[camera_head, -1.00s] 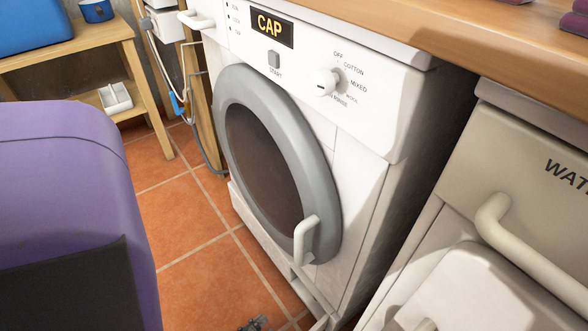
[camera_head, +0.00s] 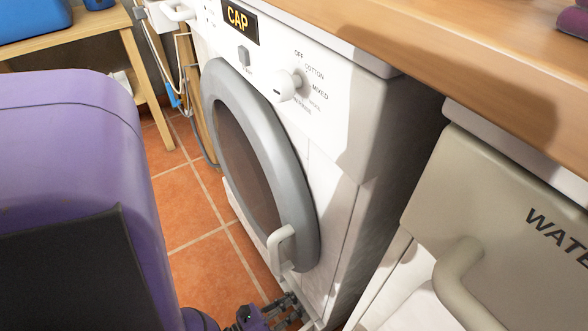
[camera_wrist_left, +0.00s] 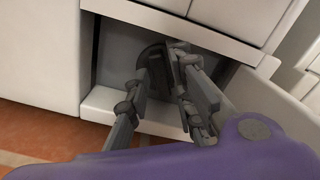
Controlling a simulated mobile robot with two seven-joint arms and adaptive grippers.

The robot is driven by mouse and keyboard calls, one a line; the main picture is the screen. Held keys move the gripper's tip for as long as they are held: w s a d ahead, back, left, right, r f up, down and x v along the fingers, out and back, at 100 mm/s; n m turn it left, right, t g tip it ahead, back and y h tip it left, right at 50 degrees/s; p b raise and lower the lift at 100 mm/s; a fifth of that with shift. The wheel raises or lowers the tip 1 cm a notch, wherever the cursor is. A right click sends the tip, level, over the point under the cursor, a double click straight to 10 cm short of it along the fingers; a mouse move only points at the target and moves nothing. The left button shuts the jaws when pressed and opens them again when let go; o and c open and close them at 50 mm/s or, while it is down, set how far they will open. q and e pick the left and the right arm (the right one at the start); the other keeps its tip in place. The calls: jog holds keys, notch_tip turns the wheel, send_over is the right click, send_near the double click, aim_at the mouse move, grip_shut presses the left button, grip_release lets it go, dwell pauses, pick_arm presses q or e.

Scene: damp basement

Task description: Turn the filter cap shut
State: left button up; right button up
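The white washing machine (camera_head: 335,165) shows CAP on its display (camera_head: 239,23). Its round door (camera_head: 300,200) looks shut. In the left wrist view, a low opening (camera_wrist_left: 115,60) in the machine's front holds the dark filter cap (camera_wrist_left: 153,54), partly hidden by my fingers. Contact cannot be made out. The left gripper also shows at the bottom of the head view (camera_head: 288,306). My right gripper is not in view.
A wooden worktop (camera_head: 460,50) runs above the machine. A beige unit with a tubular handle (camera_head: 462,280) stands at the right. A wooden shelf (camera_head: 100,45) stands at the back left. Orange floor tiles (camera_head: 200,235) are bare in front of the machine.

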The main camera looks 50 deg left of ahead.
pick_arm(q)
jog(key=shift+w, duration=0.1)
grip_shut()
dwell(0.3)
jog(key=n, duration=1.1)
jog(key=shift+a+f+n, duration=0.1)
jog(key=shift+f+n, duration=0.1)
jog(key=shift+n, duration=0.4)
grip_release()
